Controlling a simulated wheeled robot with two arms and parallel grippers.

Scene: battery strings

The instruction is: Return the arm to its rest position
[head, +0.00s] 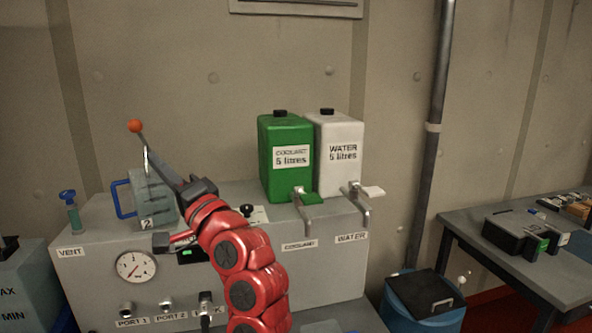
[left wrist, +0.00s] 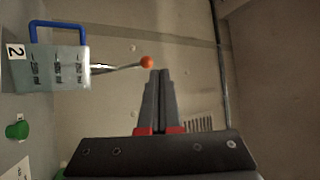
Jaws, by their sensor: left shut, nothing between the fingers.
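My left arm is red and reaches up from the bottom of the head view. Its left gripper (head: 150,149) has dark fingers pointing up and left, shut with nothing between them. In the left wrist view the left gripper (left wrist: 160,73) shows its two fingers pressed together. Their tips appear close to the orange ball (head: 135,126) of a thin metal lever; the ball also shows in the left wrist view (left wrist: 147,62). I cannot tell whether they touch. My right gripper is not in view.
A grey bench unit (head: 85,279) carries a gauge (head: 136,266), a green coolant can (head: 273,177) and a white water can (head: 347,181) with taps. A blue bin (head: 399,309) stands right of it. A side table (head: 474,233) holds dark devices.

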